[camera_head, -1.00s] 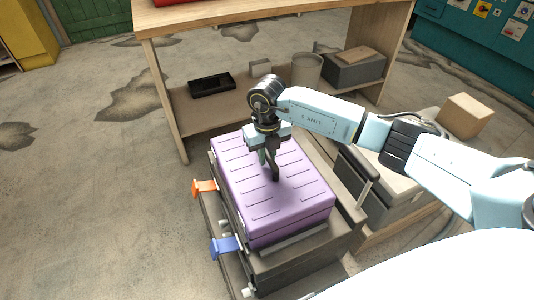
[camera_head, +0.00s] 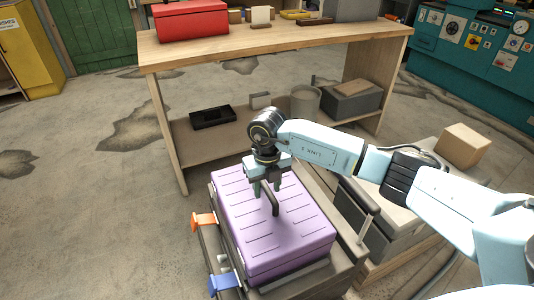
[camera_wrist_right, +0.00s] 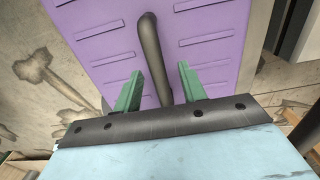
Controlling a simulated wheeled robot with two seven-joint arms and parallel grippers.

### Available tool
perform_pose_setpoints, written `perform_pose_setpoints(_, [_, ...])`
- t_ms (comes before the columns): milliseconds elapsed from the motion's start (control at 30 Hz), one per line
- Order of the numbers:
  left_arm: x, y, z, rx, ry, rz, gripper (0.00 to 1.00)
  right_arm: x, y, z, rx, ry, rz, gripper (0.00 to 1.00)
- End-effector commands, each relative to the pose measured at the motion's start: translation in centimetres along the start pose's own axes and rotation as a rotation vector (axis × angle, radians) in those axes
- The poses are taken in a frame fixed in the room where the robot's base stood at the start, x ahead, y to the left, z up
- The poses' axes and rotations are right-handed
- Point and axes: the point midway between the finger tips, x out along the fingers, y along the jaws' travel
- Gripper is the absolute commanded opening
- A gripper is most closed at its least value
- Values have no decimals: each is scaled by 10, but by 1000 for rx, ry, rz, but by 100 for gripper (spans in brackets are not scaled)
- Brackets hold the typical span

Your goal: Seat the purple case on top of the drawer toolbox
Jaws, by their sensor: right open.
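The purple case (camera_head: 290,228) lies on top of the dark drawer toolbox (camera_head: 316,281), covering most of its top. I cannot tell whether it sits fully flush. Its dark bar handle (camera_head: 270,199) stands up from the lid. My right gripper (camera_head: 268,190) is over the case at the handle, with its fingers apart. In the right wrist view the purple case (camera_wrist_right: 205,45) fills the upper part. The handle (camera_wrist_right: 153,60) runs between the two green fingers (camera_wrist_right: 160,90), with a gap on each side. My left gripper is out of view.
An orange latch (camera_head: 204,220) and a blue latch (camera_head: 224,282) stick out at the toolbox's left side. A wooden bench (camera_head: 270,46) with a red toolbox (camera_head: 192,20) stands behind. A cardboard box (camera_head: 463,145) is at the right. Floor at the left is clear.

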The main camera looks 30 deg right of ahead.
Motion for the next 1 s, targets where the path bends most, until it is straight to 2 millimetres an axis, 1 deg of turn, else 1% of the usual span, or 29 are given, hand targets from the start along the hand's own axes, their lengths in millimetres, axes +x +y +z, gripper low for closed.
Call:
perform_pose_setpoints(33, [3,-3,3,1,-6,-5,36,-13,-1,1,1,-4,-1,41])
perform_pose_setpoints(167, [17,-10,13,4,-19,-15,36,-38,0,1,0,-5,0,41])
perform_pose_setpoints(300, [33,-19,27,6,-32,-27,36,-70,0,2,1,-7,1,41])
perform_pose_setpoints(400, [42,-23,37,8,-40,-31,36,-91,0,1,-1,-6,2,41])
perform_pose_setpoints(500, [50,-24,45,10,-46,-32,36,-106,0,1,0,-6,1,41])
perform_pose_setpoints(600, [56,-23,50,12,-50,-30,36,-116,0,1,0,-5,2,41])
perform_pose_setpoints(700, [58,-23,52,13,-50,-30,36,-122,0,1,1,-4,1,41])
perform_pose_setpoints(1000, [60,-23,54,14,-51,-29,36,-123,0,1,1,-4,1,41])
